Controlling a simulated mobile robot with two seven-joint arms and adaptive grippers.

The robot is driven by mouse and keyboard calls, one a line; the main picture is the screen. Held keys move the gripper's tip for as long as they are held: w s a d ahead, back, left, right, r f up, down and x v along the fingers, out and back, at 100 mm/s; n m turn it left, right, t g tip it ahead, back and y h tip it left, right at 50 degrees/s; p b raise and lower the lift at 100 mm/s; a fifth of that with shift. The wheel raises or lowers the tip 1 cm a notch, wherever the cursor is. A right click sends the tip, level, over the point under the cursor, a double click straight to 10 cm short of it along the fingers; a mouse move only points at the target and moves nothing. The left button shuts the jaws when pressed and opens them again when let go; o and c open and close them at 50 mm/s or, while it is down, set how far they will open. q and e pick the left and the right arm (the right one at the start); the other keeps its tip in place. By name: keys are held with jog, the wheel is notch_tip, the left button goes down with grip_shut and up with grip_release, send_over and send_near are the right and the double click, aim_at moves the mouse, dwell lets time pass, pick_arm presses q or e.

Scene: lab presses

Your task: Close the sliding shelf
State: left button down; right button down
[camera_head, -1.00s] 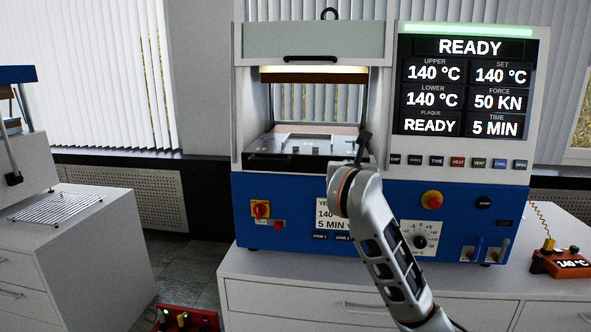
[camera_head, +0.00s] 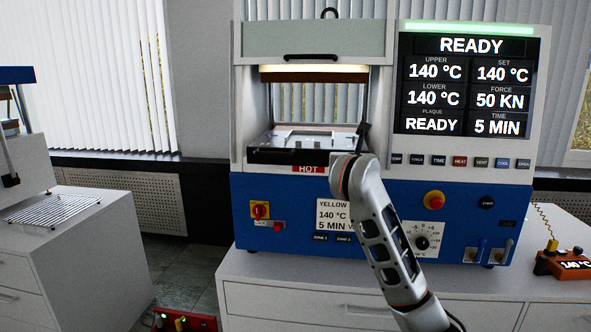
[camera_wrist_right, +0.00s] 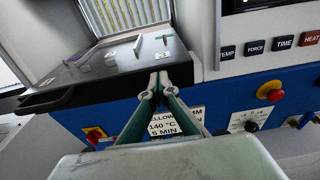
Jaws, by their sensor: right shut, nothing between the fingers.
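The sliding shelf (camera_head: 288,156) is a dark-edged tray in the opening of the press (camera_head: 240,130), with small light pieces on its top. It sticks out a little at the front. In the right wrist view the shelf (camera_wrist_right: 105,92) has a black handle bar on its front left. My right gripper (camera_wrist_right: 158,78) is shut and empty, its fingertips at the right part of the shelf's front edge and seemingly touching it. In the head view my right wrist hides most of this gripper. My left gripper is not in view.
A raised door with a black handle (camera_head: 311,57) is above the opening. Buttons and a red knob (camera_head: 433,200) are on the press front right of my arm. A white cabinet with a wire rack (camera_head: 55,208) stands at the left, with floor between.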

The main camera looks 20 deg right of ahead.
jog(key=shift+w+d, duration=0.1)
dwell(0.3)
